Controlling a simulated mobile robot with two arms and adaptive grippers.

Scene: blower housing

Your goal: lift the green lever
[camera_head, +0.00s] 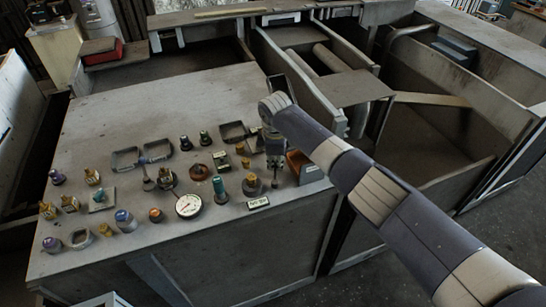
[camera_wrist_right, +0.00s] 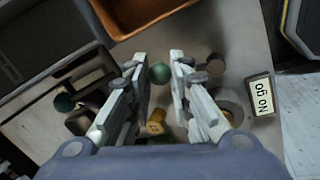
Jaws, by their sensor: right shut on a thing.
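The green lever shows in the right wrist view as a round green knob (camera_wrist_right: 160,73) between the fingertips of my right gripper (camera_wrist_right: 161,68). The gripper is shut on it, with the two pale fingers on either side. In the head view my right gripper (camera_head: 275,160) points down over the right part of the panel, and I cannot make out the lever there. My left gripper is not in view.
The grey panel top (camera_head: 190,90) holds many knobs, a round gauge (camera_head: 189,205) and a black-and-white label (camera_head: 258,203). An orange bin (camera_head: 298,160) lies close to the right gripper. The panel's back half is clear.

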